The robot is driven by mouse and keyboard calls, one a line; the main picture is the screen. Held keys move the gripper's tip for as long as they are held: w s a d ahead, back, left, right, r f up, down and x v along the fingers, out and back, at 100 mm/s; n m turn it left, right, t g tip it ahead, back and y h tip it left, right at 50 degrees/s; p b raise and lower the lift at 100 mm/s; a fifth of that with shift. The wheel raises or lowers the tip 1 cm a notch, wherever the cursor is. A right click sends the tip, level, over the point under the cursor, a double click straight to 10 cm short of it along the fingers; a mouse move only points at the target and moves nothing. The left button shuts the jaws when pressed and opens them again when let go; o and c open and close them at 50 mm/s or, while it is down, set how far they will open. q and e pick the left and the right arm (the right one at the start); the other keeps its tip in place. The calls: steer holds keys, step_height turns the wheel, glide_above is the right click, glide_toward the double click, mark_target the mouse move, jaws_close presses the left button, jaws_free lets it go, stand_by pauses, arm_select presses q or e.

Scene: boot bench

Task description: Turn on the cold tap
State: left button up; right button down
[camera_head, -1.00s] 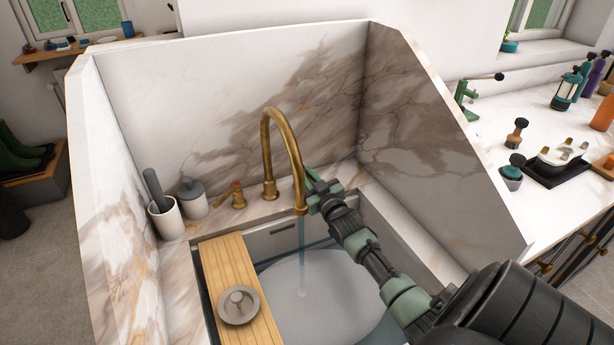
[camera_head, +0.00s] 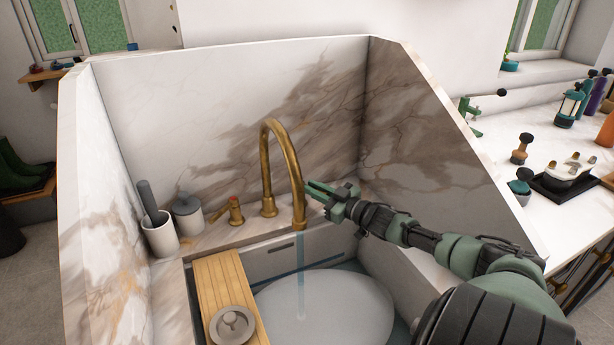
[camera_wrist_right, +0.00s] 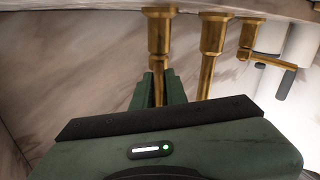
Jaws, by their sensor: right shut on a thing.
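The brass spout (camera_head: 282,160) arches over the sink, and a thin stream of water (camera_head: 301,275) falls from it into the basin. My right gripper (camera_head: 320,190) is just right of the spout in the head view, where it hides the tap handle there. In the right wrist view, which is upside down, my right gripper (camera_wrist_right: 160,88) is shut on the lever of the brass cold tap (camera_wrist_right: 159,34) beside the spout (camera_wrist_right: 211,50). The other brass tap (camera_head: 235,211) stands left of the spout and also shows in the wrist view (camera_wrist_right: 249,38). My left gripper is not in view.
Tall marble walls (camera_head: 230,110) enclose the sink's back and sides. A wooden board (camera_head: 220,280) with a grey plug (camera_head: 232,325) lies across the sink's left. A white cup (camera_head: 161,238) and a lidded grey jar (camera_head: 188,214) stand behind it.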

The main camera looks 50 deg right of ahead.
steer(key=shift+f, duration=0.1)
steer(key=c, duration=1.4)
jaws_free()
steer(key=shift+c, duration=0.2)
steer(key=shift+s, duration=0.15)
steer(key=s+p, duration=0.1)
steer(key=s, duration=0.6)
steer(key=shift+s+d+p, duration=0.25)
steer(key=shift+p, duration=0.1)
